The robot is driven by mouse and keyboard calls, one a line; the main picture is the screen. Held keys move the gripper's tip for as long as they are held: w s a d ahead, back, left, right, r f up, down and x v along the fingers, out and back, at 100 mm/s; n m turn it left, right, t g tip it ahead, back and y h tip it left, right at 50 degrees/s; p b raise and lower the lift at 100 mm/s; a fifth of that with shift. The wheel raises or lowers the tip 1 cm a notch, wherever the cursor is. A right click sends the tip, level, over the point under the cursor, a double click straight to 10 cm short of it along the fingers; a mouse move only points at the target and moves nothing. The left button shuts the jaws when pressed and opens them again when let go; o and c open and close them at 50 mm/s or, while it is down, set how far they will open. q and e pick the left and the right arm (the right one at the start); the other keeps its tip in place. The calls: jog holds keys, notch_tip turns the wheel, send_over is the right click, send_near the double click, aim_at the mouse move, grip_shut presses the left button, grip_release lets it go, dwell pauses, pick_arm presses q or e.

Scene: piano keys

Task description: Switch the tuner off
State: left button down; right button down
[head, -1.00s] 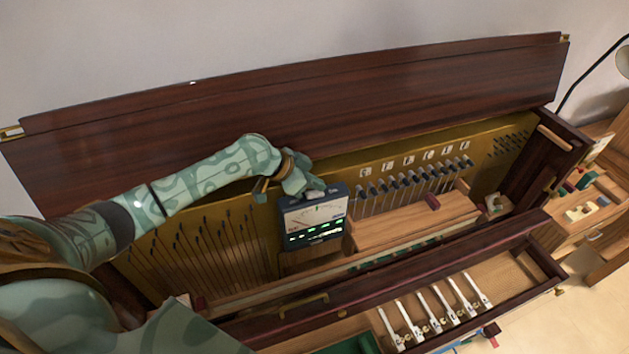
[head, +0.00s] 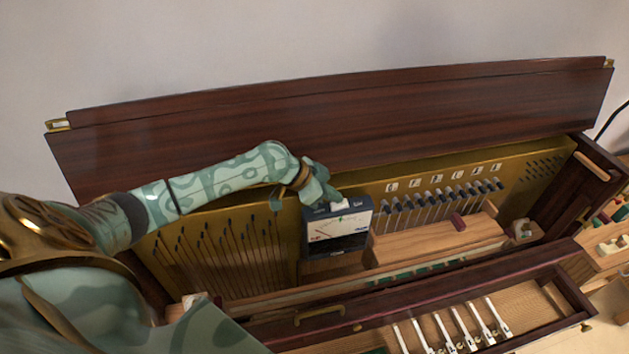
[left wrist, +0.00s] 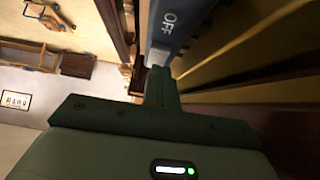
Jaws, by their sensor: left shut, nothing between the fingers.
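The tuner (head: 339,229) is a dark blue box with a pale needle dial, standing inside the open piano. Its lower display strip is dark. A pale switch (head: 341,205) shows on its top. My left gripper (head: 333,199) is shut and empty, with its tips at the top of the tuner, by the switch; I cannot tell if they touch it. My right gripper is not in view.
A wooden block (head: 435,236) lies right of the tuner, with a row of tuning pins (head: 440,192) behind it. The raised dark lid (head: 350,123) stands behind. Strings and dark pins (head: 220,245) fill the left. An open drawer (head: 540,290) with white keys lies in front.

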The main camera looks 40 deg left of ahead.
pick_arm(q)
jog(key=b+v, duration=0.2)
jog(key=v, duration=1.3)
jog(key=shift+s+r, duration=0.2)
jog(key=shift+r, duration=0.05)
jog(key=shift+a, duration=0.1)
jog(key=shift+f, duration=0.1)
